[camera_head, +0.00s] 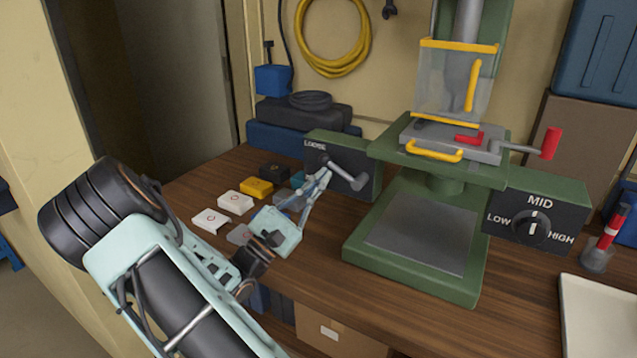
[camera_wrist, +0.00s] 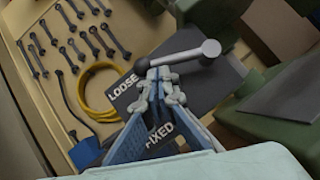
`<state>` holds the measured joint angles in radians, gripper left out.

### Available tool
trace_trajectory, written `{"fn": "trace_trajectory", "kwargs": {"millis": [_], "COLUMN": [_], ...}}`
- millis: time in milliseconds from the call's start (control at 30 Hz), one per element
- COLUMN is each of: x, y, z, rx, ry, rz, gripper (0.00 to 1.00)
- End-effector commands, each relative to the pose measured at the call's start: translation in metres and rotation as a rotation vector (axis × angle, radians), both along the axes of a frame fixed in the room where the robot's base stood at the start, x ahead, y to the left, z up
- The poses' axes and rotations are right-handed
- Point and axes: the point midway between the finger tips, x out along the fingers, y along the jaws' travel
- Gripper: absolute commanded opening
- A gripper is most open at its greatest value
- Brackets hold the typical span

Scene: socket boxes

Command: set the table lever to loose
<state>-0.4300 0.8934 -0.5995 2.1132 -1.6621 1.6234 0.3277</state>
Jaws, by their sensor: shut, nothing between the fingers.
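The table lever (camera_head: 345,173) is a grey bar with a rounded knob, on a dark plate (camera_head: 357,160) on the green drill press's left side. The word LOOSE shows at the plate's upper left. In the wrist view, the lever (camera_wrist: 185,56) crosses ahead of my fingertips, its larger round end to the right. LOOSE (camera_wrist: 123,85) and FIXED (camera_wrist: 160,135) are both readable there, to the left of and below the bar. My gripper (camera_head: 325,174) is shut and empty, its tips close to the lever; I cannot tell whether they touch. In the head view, my fingers hide the plate's lower left.
Small white, yellow and dark boxes (camera_head: 257,188) lie on the wooden bench left of my gripper. The drill press base (camera_head: 420,235) stands to the right, with a MID/LOW/HIGH dial (camera_head: 531,228) beyond. A pale tray (camera_head: 600,318) is at the right front.

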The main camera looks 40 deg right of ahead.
Motion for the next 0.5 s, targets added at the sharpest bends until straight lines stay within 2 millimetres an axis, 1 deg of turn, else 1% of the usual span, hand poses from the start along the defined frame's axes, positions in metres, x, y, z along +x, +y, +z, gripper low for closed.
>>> {"fn": "trace_trajectory", "kwargs": {"millis": [133,333,500], "x": [0.000,-0.003,-0.004], "y": [0.000,-0.002,-0.003], "z": [0.002,0.016,0.015], "rx": [0.002,0.033,0.042], "ry": [-0.005,-0.082,-0.104], "rz": [0.000,-0.001,0.000], "gripper": [0.00,0.00,0.00]}}
